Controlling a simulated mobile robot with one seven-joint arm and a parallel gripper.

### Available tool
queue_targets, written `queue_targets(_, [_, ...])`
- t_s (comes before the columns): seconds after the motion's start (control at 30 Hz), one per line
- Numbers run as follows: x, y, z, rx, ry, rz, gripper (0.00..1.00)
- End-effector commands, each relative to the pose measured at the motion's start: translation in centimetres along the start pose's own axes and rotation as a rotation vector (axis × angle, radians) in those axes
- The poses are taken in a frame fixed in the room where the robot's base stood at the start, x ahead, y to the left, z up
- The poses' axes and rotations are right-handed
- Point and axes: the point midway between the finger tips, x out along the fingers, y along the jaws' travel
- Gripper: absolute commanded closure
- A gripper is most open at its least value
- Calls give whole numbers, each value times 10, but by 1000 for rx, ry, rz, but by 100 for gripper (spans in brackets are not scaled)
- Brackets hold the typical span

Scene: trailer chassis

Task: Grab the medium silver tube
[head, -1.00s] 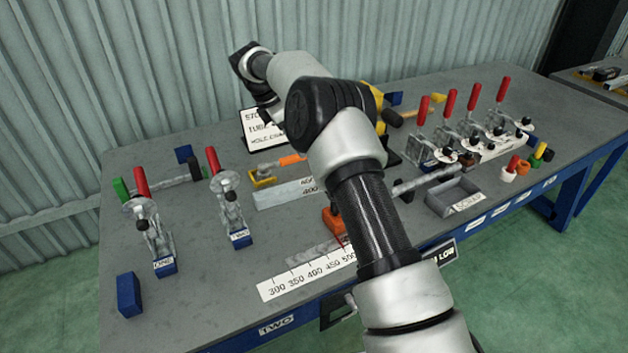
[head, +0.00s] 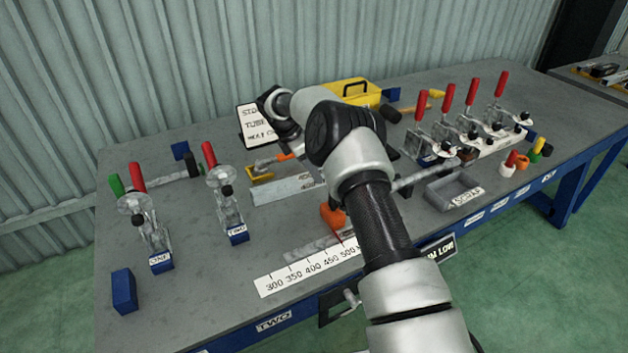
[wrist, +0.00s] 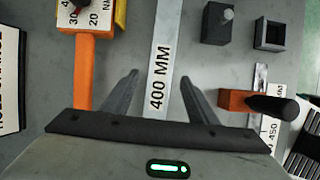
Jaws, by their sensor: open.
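A long flat silver tube marked 400 MM (wrist: 160,75) runs up the middle of the wrist view. In the head view the silver tube (head: 284,189) lies on the bench behind the ruler. My gripper (wrist: 159,77) is open and empty in the wrist view, with one finger on each side of the tube's outline. I cannot tell how high the fingers are above it. In the head view my arm hides the fingers.
An orange-handled tool with a dial (wrist: 85,60) lies left of the tube. A dark block with a pin (wrist: 218,25), a hollow square block (wrist: 270,32) and another orange tool (wrist: 250,100) lie to the right. A ruler (head: 305,268) and toggle clamps (head: 225,205) share the bench.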

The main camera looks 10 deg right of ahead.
Motion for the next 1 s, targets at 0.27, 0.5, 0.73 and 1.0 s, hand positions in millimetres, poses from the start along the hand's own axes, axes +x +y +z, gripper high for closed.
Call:
queue_targets(0.27, [34,0,0,0,1,0,47])
queue_targets(0.5, [34,0,0,0,0,0,59])
queue_targets(0.73, [34,0,0,0,0,0,98])
queue_targets(1.0, [32,1,1,1,-2,3,100])
